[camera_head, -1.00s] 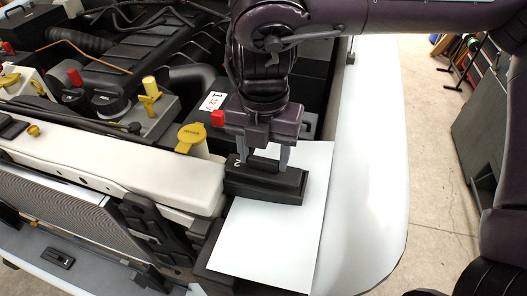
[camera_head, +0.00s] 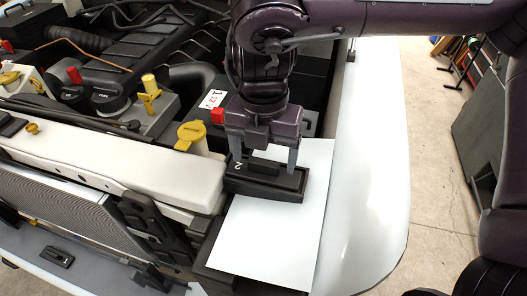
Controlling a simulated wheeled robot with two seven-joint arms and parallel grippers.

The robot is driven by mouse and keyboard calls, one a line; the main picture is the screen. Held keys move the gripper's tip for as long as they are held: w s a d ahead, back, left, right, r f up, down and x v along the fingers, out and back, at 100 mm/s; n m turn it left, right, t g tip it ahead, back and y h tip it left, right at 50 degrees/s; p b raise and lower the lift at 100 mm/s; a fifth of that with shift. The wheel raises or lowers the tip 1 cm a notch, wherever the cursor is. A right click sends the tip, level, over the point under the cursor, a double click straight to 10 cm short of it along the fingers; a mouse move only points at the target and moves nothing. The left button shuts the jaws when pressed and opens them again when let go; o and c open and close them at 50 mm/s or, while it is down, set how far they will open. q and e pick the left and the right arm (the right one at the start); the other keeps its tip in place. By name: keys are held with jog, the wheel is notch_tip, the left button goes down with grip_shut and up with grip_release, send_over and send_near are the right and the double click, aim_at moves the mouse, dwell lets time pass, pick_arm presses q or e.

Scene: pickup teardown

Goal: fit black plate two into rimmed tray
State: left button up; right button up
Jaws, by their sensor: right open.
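The black plate two (camera_head: 266,177), marked with a white "2" at its left end, lies in the black rimmed tray (camera_head: 263,193). The tray's rim shows around it, and the plate looks low and about level. The tray rests at the back of a white sheet, by the engine bay's front corner. My right gripper (camera_head: 264,163) points down over the plate, its fingers spread toward the plate's two ends and apart from its middle. The gripper partly hides the plate's far side. My left gripper is not in view.
The white sheet (camera_head: 268,240) is bare in front of the tray. A yellow cap (camera_head: 191,134) and a cream crossbar (camera_head: 110,165) are to the left. A white fender (camera_head: 370,170) is to the right. A box labelled 1 (camera_head: 212,98) stands behind.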

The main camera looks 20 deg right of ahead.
aim_at(264, 162)
jog(key=shift+r, duration=0.1)
jog(key=shift+r, duration=3.8)
